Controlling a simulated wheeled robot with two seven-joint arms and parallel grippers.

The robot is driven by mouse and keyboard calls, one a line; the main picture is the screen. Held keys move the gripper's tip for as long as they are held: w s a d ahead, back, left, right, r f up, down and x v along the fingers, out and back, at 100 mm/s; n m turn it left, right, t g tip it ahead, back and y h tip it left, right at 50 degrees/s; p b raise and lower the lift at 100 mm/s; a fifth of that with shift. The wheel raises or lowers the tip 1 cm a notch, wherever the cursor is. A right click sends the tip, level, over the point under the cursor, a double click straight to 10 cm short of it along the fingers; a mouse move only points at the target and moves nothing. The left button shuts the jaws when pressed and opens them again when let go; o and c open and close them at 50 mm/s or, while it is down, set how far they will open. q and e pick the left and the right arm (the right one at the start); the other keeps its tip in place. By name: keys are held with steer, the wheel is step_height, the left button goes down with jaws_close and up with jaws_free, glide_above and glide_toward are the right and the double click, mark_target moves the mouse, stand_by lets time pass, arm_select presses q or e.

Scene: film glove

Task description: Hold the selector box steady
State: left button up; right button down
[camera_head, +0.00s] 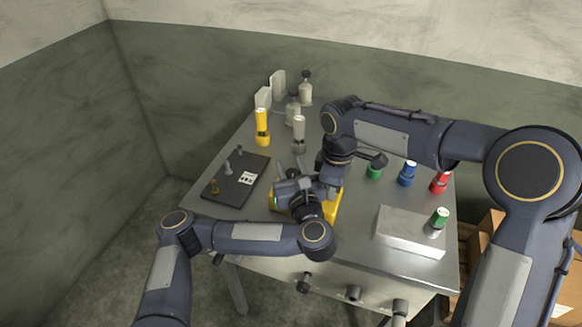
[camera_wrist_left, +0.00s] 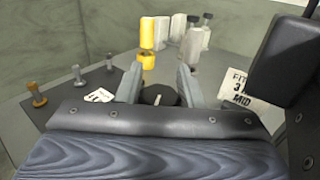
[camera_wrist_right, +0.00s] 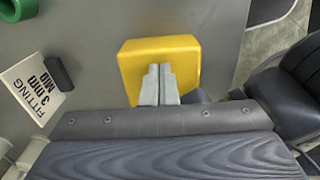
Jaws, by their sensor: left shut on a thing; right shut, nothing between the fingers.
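The yellow selector box (camera_head: 334,207) stands on the grey table, mostly covered by my grippers. In the right wrist view its plain yellow top (camera_wrist_right: 155,55) shows. In the left wrist view a dark round knob (camera_wrist_left: 159,96) with a white mark lies between the fingers of my left gripper (camera_wrist_left: 158,86), which is shut on it. In the head view the left gripper (camera_head: 291,180) is over the box. My right gripper (camera_wrist_right: 159,85) is shut and empty, its fingertips over the yellow box; whether they touch it is unclear.
A dark board (camera_head: 237,182) with small pegs is left of the box. Yellow (camera_head: 262,128) and grey (camera_head: 298,134) cylinders and bottles stand behind. Green, blue (camera_head: 406,175) and red cylinders and a white block (camera_head: 408,235) stand right. A "FITTING 3 MM MID" card (camera_wrist_right: 36,82) is nearby.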

arm_select(q)
steer(key=o, duration=1)
steer(key=shift+a, duration=0.1)
steer(key=shift+c, duration=0.2)
